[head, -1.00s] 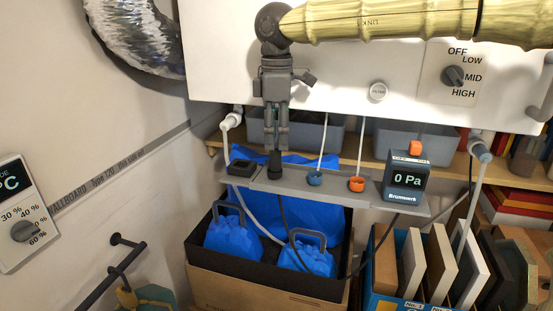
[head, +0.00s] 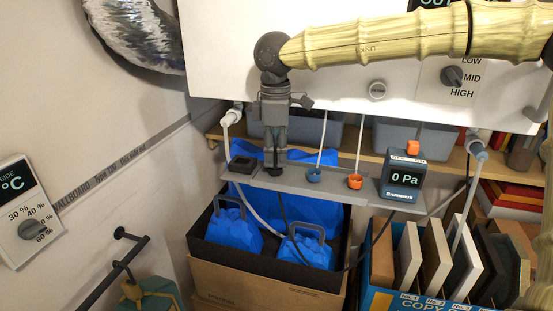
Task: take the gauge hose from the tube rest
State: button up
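The tube rest (head: 338,191) is a grey ledge below the white furnace cabinet, with a black block, a blue fitting, an orange fitting and a gauge on it. The gauge hose (head: 284,208) is a thin dark tube. It hangs in a loop below the ledge, and its dark end (head: 276,170) is at the ledge left of the blue fitting. My gripper (head: 275,149) points down directly over that end. Its fingers look close together, but the fingertips overlap the dark end, so I cannot tell whether they hold it.
The gauge (head: 403,181) reads 0 Pa at the right of the ledge. A blue fitting (head: 314,175) and an orange fitting (head: 355,181) with pale tubes stand close by. Below are a black bin (head: 277,266) with blue bags and a box of filters (head: 395,299).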

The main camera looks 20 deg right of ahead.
jog(key=shift+c, duration=0.6)
jog(key=shift+r+b, duration=0.5)
jog(key=shift+b, duration=0.05)
jog(key=shift+s+d+r+b, duration=0.1)
jog(key=shift+s+r+b, duration=0.1)
jog(key=shift+r+b, duration=0.3)
jog(key=shift+s+d+r+b, duration=0.15)
jog(key=shift+r+b, duration=0.15)
jog(key=shift+r, duration=0.4)
jog(key=s+d+r+b, duration=0.1)
jog(key=s+d+b, duration=0.4)
jog(key=s, duration=0.8)
jog(key=d, duration=0.2)
jog(key=shift+d+r+b, duration=0.25)
jog(key=shift+d+b, duration=0.05)
jog(key=shift+d, duration=0.05)
